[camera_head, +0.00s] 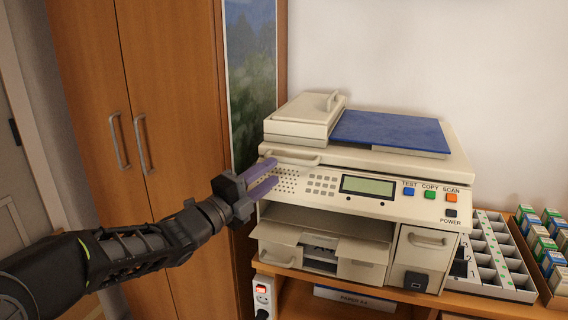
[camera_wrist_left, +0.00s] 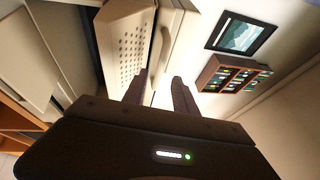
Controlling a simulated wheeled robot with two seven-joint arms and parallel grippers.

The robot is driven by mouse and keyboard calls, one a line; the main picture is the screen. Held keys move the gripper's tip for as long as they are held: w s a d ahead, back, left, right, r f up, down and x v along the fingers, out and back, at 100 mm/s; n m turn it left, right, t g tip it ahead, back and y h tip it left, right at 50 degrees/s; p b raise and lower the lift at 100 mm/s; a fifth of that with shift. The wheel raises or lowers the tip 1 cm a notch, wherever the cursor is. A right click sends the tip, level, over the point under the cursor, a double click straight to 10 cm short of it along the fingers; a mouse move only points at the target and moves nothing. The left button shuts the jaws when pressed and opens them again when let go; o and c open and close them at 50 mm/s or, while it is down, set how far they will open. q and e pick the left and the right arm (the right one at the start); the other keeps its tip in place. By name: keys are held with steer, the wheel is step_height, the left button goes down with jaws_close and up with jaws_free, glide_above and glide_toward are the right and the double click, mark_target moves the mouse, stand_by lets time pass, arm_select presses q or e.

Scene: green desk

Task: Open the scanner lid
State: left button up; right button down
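The cream scanner (camera_head: 305,195) stands on a wooden desk, its lid (camera_head: 400,160) lying shut. The lid's front handle (camera_head: 298,160) is at the left of its front edge; it also shows in the left wrist view (camera_wrist_left: 165,45), ahead of the fingers. My left gripper (camera_head: 270,175) is at the left front of the scanner, just by the handle and before the dotted speaker grille. Its two purple fingers are apart, with nothing held between them. I cannot tell whether a finger touches the scanner. My right gripper is out of view.
A raised feeder block (camera_head: 300,115) and a blue pad (camera_head: 390,132) are on top of the lid. Compartment trays (camera_head: 500,265) with small boxes stand close at the right. A wooden cabinet (camera_head: 165,90) is at the left.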

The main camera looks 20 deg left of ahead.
arm_select(q)
steer(key=x, duration=0.5)
steer(key=shift+w+d+r, duration=0.1)
steer(key=shift+w+d, duration=0.05)
steer(key=shift+w, duration=0.1)
steer(key=shift+c, duration=0.5)
jaws_close()
stand_by(0.7)
